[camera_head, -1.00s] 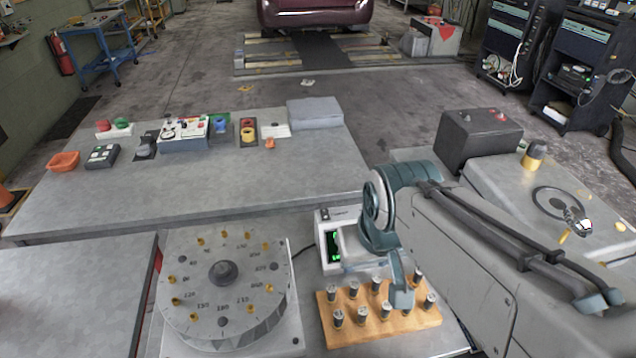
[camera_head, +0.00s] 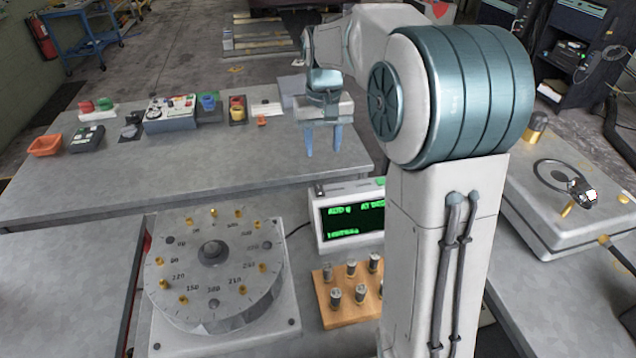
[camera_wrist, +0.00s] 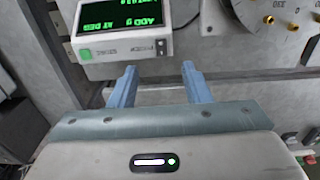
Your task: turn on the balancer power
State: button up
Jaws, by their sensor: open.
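The display unit (camera_head: 318,225), likely the balancer's readout, is a white box behind the wooden block. Its dark screen (camera_head: 350,219) is lit with green text. A green button (camera_head: 379,182) and a small black switch (camera_head: 320,190) sit on its top edge; the wrist view also shows the green button (camera_wrist: 86,54) and black switch (camera_wrist: 161,46), upside down. The switch's position is too small to tell. My gripper (camera_head: 323,150) is open and empty, blue fingers pointing down, above and beyond the unit. In the wrist view its fingers (camera_wrist: 159,72) are apart from the unit.
A round degree-marked disc (camera_head: 190,250) with brass pins stands at the front left. A wooden block (camera_head: 345,312) holds metal weights, partly hidden by my arm. Behind are an orange tray (camera_head: 45,145) and a control box (camera_head: 170,115) on the back table. A grey machine (camera_head: 545,235) stands right.

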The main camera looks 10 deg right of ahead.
aim_at(320, 194)
jog(key=f, duration=0.5)
jog(key=w+f, duration=0.1)
jog(key=f, duration=0.4)
jog(key=w+f+p, duration=0.1)
jog(key=f, duration=0.4)
jog(key=shift+w, duration=0.1)
